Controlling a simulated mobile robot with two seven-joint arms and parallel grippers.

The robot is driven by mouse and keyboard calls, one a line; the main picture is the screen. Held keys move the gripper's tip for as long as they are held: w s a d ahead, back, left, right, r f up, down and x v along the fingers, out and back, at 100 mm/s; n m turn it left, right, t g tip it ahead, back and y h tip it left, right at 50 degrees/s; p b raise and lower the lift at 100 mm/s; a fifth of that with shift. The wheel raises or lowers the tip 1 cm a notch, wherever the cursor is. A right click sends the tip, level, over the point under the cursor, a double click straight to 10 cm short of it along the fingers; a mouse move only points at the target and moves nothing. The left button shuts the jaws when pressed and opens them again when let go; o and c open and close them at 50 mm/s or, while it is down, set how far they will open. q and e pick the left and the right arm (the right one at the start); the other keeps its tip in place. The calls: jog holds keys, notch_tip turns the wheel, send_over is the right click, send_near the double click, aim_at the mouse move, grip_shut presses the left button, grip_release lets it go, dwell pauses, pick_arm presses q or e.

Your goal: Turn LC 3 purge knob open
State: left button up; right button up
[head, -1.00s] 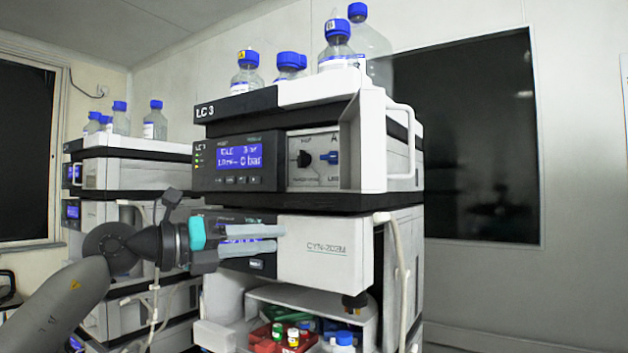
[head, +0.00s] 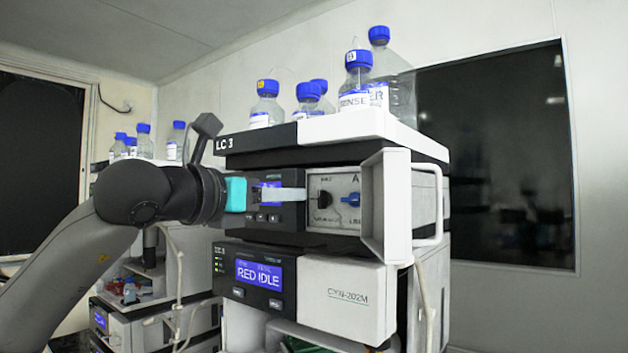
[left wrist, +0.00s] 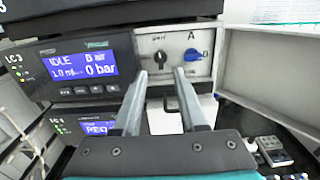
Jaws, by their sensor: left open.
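The LC 3 module (head: 228,143) shows in the head view, with a pale valve panel (head: 336,222) at the right of its display. The panel carries a black knob (head: 324,199) and a blue knob (head: 351,200). The small print beside them is too blurred to tell which one is marked purge. In the left wrist view the black knob (left wrist: 161,59) appears between my fingertips and the blue knob (left wrist: 193,56) just to their right. My left gripper (head: 303,194) is open and empty, in front of the LC 3 face. In the wrist view its fingertips (left wrist: 158,76) point toward the panel. My right gripper is not seen.
A white open door (head: 372,205) with a handle (head: 438,205) stands out right of the panel. Blue-capped bottles (head: 357,72) stand on top. A lower CYN-202M module (head: 335,310) sits below. Another stack with bottles (head: 142,142) stands behind at the left.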

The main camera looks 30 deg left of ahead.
aim_at(319, 195)
pick_arm(q)
jog(key=w+p, duration=0.1)
jog(key=w, duration=0.1)
jog(key=w+p, duration=0.1)
jog(key=w, duration=0.1)
jog(key=w+p, duration=0.1)
jog(key=w, duration=0.2)
jog(key=shift+d+r, duration=0.1)
jog(key=shift+d, duration=0.2)
jog(key=shift+w+p, duration=0.4)
jog(key=shift+w, duration=0.2)
grip_shut()
